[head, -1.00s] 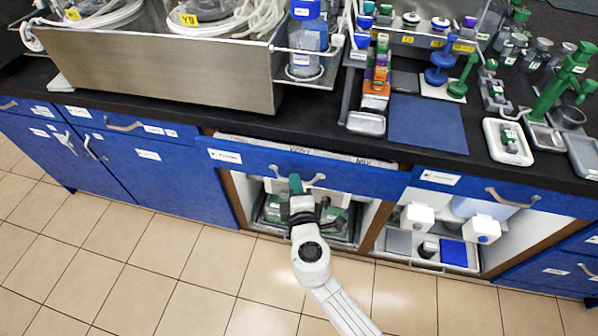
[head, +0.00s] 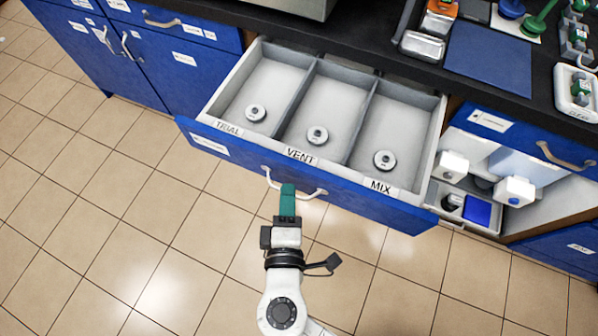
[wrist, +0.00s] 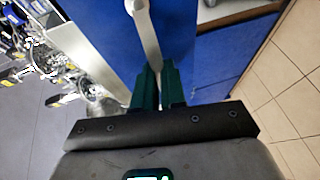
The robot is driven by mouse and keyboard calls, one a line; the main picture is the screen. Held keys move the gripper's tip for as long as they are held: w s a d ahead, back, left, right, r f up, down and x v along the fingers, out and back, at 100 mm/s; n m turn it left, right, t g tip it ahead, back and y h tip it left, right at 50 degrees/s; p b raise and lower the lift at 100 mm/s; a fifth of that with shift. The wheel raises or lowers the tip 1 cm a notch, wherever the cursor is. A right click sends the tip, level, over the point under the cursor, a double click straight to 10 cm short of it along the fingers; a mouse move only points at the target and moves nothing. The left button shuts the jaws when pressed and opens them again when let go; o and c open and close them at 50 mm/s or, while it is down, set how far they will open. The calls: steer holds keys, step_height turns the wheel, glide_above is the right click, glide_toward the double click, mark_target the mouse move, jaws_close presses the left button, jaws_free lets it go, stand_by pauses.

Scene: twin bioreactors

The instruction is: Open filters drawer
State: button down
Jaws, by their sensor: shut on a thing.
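The filters drawer (head: 330,178) stands pulled well out from under the black bench in the head view. Its inside is white and split into three compartments labelled TRIAL, VENT and MIX. Each holds one round filter: the TRIAL filter (head: 256,113), the VENT filter (head: 317,135) and the MIX filter (head: 385,160). My gripper (head: 288,193), with green fingers, is at the middle of the blue front, shut on the drawer's curved handle (head: 316,194). In the wrist view the handle (wrist: 146,40) runs down between the green fingers (wrist: 158,84).
The black bench (head: 390,70) is above and behind the drawer, with a blue mat (head: 489,58) on it. To the right is an open bay with white containers (head: 514,190). Blue cabinets (head: 110,50) are at the left. The tiled floor (head: 150,240) in front is clear.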

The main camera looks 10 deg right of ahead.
steer(key=shift+s+a+f, duration=0.1)
steer(key=shift+s+a, duration=0.35)
steer(key=shift+s, duration=0.15)
steer(key=shift+s+a, duration=0.4)
steer(key=shift+s, duration=0.2)
steer(key=c, duration=1.2)
jaws_free()
steer(key=v, duration=1)
steer(key=shift+s+a, duration=0.15)
steer(key=shift+s, duration=0.2)
